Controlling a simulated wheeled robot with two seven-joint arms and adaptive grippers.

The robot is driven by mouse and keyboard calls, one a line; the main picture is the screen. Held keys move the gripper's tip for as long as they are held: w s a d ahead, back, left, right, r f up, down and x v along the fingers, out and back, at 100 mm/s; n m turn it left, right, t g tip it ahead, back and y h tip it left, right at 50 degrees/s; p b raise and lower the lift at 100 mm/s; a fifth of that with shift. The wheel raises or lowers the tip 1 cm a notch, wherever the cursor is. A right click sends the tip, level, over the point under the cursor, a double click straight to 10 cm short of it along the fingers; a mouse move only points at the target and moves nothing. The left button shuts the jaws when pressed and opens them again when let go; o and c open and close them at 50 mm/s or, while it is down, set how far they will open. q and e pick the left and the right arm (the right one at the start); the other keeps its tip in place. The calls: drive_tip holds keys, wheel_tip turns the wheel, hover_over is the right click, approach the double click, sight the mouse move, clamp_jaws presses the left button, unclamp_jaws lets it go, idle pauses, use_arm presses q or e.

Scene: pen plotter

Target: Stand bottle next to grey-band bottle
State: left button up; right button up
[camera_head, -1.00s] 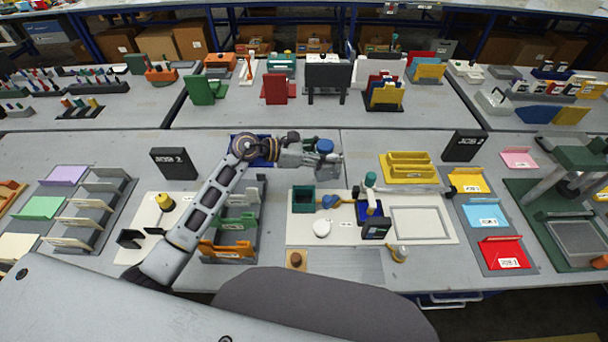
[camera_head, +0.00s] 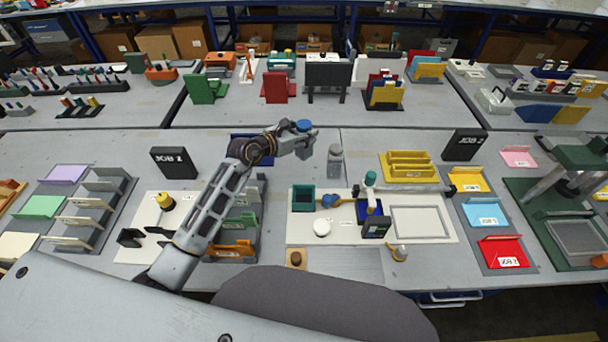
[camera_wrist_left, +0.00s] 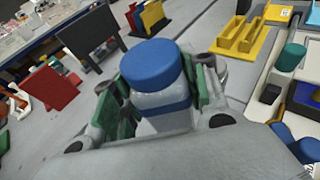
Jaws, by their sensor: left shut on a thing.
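My left gripper (camera_head: 302,142) is shut on a bottle with a blue cap (camera_head: 304,125). In the left wrist view the bottle's pale grey body (camera_wrist_left: 163,102) sits between the green-padded fingers, with its wide blue cap (camera_wrist_left: 152,64) above them. The bottle looks roughly upright; whether its base touches the table is hidden. A grey bottle (camera_head: 335,161) stands upright on the table a little to the right and nearer, apart from the held bottle. It looks like the grey-band bottle, but its band is too small to make out. My right gripper is not in view.
A blue tray (camera_head: 238,142) lies partly behind my left arm. The white plotter board (camera_head: 300,235) is nearer. Table around the grey bottle is mostly clear.

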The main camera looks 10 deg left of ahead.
sight(299, 156)
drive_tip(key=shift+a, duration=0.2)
use_arm(q)
drive_tip(key=shift+f, duration=0.65)
wheel_tip(299, 156, down, 4)
drive_tip(key=shift+f, duration=0.4)
drive_tip(key=shift+f+b, duration=0.55)
drive_tip(key=shift+f, duration=1.4)
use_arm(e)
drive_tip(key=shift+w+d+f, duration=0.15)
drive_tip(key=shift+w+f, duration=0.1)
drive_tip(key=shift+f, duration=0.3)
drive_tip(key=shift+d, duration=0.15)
